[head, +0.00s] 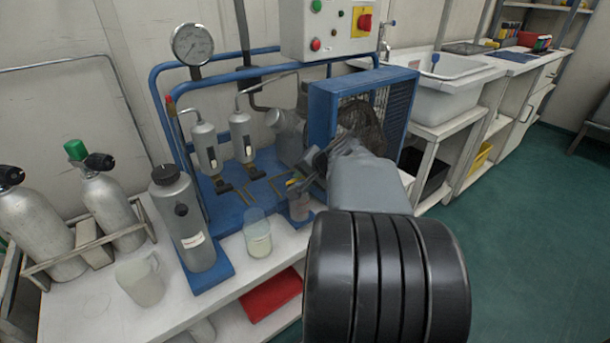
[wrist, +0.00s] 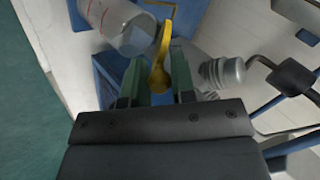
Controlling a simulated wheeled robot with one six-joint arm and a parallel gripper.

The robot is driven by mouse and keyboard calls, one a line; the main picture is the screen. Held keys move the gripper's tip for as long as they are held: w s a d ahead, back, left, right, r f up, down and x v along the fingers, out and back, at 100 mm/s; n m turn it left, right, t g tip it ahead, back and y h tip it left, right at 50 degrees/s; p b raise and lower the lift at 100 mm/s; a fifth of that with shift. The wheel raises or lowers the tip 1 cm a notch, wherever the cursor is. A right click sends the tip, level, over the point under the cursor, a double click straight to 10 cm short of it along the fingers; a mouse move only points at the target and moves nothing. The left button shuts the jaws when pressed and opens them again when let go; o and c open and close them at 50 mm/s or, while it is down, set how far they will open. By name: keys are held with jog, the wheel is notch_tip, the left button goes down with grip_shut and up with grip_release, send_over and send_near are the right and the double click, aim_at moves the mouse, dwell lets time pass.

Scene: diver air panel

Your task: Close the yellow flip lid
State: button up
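The yellow flip lid (wrist: 161,62) shows in the wrist view as a narrow yellow piece with a rounded end, lying between my fingertips. Its exact angle is hard to tell. In the head view only a small bit of yellow (head: 292,183) shows beside my gripper, above a small grey cylinder (head: 299,208). My gripper (wrist: 158,80) is open, with one green finger on each side of the lid and gaps visible. In the head view my gripper (head: 305,174) is at the blue compressor stand, and my arm hides part of the area.
A clear beaker (head: 258,236) stands left of the small cylinder and shows close by in the wrist view (wrist: 117,24). The caged blue fan housing (head: 362,100) is behind my gripper.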

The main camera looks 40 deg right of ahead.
jog(key=o, duration=0.4)
jog(key=shift+r, duration=0.1)
jog(key=p+v, duration=0.4)
jog(key=v, duration=0.9)
jog(key=shift+s+r+p, duration=0.2)
jog(key=shift+s+p, duration=0.1)
jog(key=shift+p, duration=0.05)
